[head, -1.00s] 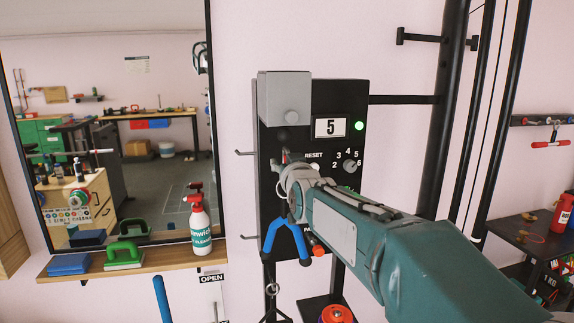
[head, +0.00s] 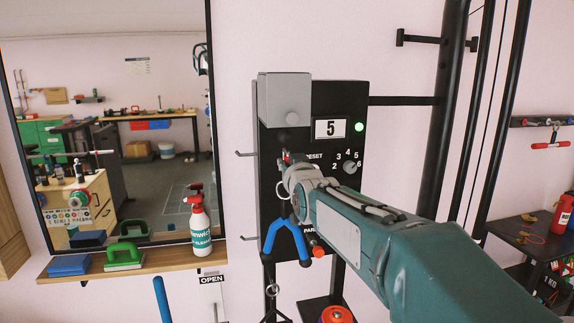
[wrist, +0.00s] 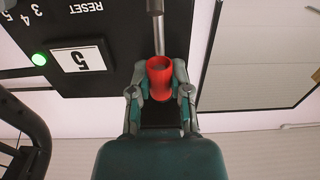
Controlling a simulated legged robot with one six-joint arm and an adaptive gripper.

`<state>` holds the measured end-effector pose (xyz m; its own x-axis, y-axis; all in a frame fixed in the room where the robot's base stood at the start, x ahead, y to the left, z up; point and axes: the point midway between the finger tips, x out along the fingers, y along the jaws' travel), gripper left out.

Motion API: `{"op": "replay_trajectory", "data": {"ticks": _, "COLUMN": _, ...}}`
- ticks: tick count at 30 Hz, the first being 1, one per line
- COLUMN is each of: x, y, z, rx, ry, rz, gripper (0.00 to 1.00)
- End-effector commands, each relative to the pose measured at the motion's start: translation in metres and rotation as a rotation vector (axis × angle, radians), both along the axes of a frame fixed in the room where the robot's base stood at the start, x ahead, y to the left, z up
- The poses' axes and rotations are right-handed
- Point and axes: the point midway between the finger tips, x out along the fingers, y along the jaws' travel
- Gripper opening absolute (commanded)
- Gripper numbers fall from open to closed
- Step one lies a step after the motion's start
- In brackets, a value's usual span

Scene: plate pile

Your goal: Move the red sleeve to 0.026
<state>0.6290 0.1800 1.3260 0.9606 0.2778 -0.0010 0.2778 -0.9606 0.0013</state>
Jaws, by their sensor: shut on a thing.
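The red sleeve (wrist: 159,80) shows in the wrist view as a short, waisted tube with an open end. My gripper (wrist: 160,92) is shut on it, one finger on each side. A grey rod (wrist: 155,25) lines up with the sleeve above it in that view; I cannot tell whether the sleeve is around it. In the head view my gripper (head: 289,170) is in front of the black panel (head: 335,97), left of the RESET label. Only a small red bit of the sleeve (head: 285,155) shows there, and the wrist hides most of it.
The panel carries a display (head: 330,128) reading 5, a lit green lamp (head: 359,127), a numbered dial (head: 350,168) and a grey box (head: 286,100). A blue forked piece (head: 285,242) hangs below my gripper. A shelf (head: 150,268) with a bottle (head: 199,228) stands left.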

Motion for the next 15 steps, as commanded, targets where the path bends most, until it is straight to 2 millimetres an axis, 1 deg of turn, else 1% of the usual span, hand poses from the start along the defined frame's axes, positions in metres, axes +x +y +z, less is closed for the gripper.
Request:
{"op": "replay_trajectory", "data": {"ticks": 6, "x": 0.0008, "y": -0.0032, "z": -0.0009, "rx": -0.001, "ry": 0.000, "rz": -0.005, "gripper": 0.00}}
{"op": "replay_trajectory", "data": {"ticks": 15, "x": 0.0011, "y": -0.0047, "z": -0.0082, "rx": 0.000, "ry": 0.000, "rz": -0.006, "gripper": 0.00}}
